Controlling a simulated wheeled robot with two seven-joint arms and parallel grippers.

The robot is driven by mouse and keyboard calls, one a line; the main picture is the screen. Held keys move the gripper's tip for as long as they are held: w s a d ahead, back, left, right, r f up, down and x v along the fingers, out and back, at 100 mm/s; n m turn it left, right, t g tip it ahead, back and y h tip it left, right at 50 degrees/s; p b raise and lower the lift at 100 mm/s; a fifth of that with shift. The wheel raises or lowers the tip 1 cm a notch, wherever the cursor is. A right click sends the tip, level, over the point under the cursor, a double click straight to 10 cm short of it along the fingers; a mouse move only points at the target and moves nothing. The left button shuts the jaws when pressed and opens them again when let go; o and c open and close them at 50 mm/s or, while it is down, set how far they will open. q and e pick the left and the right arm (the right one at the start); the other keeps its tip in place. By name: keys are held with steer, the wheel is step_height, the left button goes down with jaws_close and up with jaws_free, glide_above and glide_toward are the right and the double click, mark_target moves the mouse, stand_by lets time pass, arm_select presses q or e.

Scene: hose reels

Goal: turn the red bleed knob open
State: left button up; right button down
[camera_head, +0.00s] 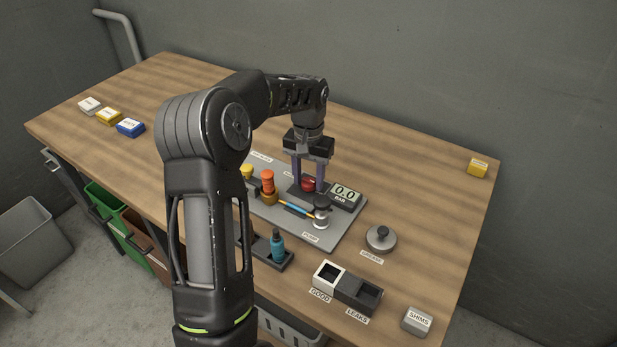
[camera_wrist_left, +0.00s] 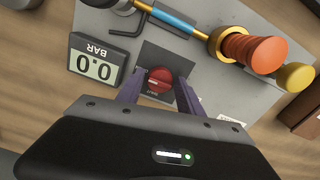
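The red bleed knob (camera_head: 308,184) sits on a dark square base on the grey board (camera_head: 325,238). In the left wrist view the knob (camera_wrist_left: 160,80) shows its round red face with a pale mark. My left gripper (camera_head: 309,186) points down over the knob, with one finger on each side of it. In the left wrist view the left gripper (camera_wrist_left: 158,85) has its fingers spread around the knob; whether they touch it is unclear. My right gripper is not in view.
A display (camera_head: 345,194) reading 0.0 BAR stands close beside the knob. An orange-capped brass fitting (camera_head: 267,182), a yellow knob (camera_head: 247,171) and a blue hose piece (camera_head: 296,208) are near. A metal grease pot (camera_head: 381,239) stands to the right.

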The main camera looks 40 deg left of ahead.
mark_target(308, 181)
arm_select(q)
steer(key=shift+o, duration=1.1)
step_height(308, 181, up, 8)
steer(key=shift+f+b, duration=0.1)
steer(key=shift+b, duration=0.35)
steer(key=shift+s, duration=0.1)
